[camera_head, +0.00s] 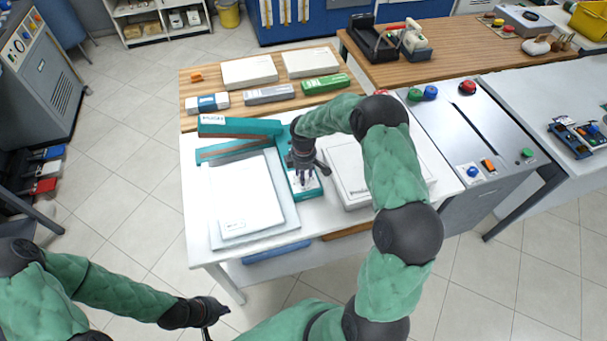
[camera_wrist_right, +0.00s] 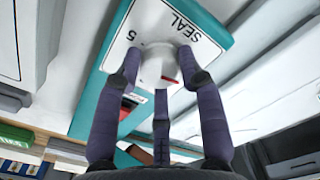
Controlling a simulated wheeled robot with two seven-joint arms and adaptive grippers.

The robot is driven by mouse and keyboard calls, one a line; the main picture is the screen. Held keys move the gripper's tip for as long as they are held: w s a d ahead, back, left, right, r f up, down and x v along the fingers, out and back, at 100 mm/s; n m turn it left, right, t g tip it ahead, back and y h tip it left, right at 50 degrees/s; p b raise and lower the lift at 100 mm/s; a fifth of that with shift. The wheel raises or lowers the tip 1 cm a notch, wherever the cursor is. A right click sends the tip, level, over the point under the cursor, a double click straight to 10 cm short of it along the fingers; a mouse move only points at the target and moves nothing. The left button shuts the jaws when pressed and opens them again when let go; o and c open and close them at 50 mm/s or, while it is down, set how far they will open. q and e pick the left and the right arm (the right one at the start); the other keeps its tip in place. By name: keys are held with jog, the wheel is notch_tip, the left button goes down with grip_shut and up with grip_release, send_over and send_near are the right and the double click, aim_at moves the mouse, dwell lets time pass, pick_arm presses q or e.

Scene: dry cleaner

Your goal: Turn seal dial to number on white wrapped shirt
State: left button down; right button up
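The white wrapped shirt (camera_head: 248,190) lies flat on the teal sealing machine's pale bed, left of my right gripper. Its small print is too small to read. The seal dial (camera_wrist_right: 158,62) is a white knob with a red mark, on a white panel lettered SEAL; a 5 shows beside it. My right gripper (camera_head: 306,182) points down at this panel. In the right wrist view its fingers (camera_wrist_right: 159,66) surround the dial, with the tips close against its sides. The other dial numbers are hidden. My left gripper (camera_head: 214,310) is low at the left, away from the table; its fingers are unclear.
The teal sealer arm (camera_head: 240,126) stands raised behind the shirt. A white flat box (camera_head: 350,172) lies right of the dial panel, partly behind my right arm. Boxes, including a green one (camera_head: 325,84), sit on the wooden shelf behind.

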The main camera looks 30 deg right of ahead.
jog(key=shift+c, duration=1.4)
jog(key=shift+m, duration=0.4)
jog(key=m+b, duration=0.1)
jog(key=m, duration=0.2)
jog(key=shift+f+m+b, duration=0.1)
jog(key=shift+m+b, duration=0.2)
jog(key=shift+b, duration=0.05)
jog(key=m+b, duration=0.1)
jog(key=m, duration=0.4)
jog(key=shift+b, duration=0.3)
jog(key=m+b, duration=0.1)
jog(key=m, duration=0.4)
jog(key=shift+m, duration=0.4)
jog(key=shift+m+b, duration=0.8)
jog(key=shift+m, duration=1.5)
